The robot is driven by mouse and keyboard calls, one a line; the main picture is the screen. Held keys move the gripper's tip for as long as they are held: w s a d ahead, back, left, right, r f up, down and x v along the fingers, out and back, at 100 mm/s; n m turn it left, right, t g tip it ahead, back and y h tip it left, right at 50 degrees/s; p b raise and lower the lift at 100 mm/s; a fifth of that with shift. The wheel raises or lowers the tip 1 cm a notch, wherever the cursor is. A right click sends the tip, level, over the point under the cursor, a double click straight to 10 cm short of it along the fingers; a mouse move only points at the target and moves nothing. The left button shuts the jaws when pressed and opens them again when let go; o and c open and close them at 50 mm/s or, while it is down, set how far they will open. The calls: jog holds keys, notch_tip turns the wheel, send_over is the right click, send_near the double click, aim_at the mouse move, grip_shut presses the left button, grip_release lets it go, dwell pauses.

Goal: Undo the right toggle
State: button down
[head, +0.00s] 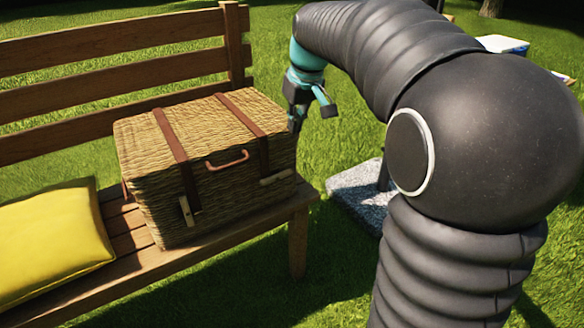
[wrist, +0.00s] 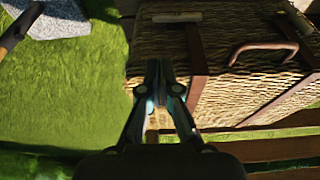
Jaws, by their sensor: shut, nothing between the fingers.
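A wicker hamper (head: 215,190) stands closed on the bench, with two brown straps over its lid and a handle (head: 228,160) on its front. The right toggle (head: 276,177) is a pale bar lying crosswise at the lower end of the right strap; it also shows at the top of the wrist view (wrist: 177,17). The left toggle (head: 185,210) stands nearly upright at the left strap's end. My gripper (head: 294,124) is shut and empty by the hamper's upper right corner. In the wrist view its fingertips (wrist: 160,72) are beside the right strap, apart from the toggle.
The wooden bench (head: 130,240) has a slatted back behind the hamper. A yellow cushion (head: 45,240) lies at the left. A grey stone slab (head: 355,190) with a dark post lies on the grass at the right. The grass before the bench is clear.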

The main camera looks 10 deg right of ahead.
jog(key=shift+a, duration=0.2)
jog(key=b, duration=0.2)
send_near(286, 172)
jog(key=x, duration=0.7)
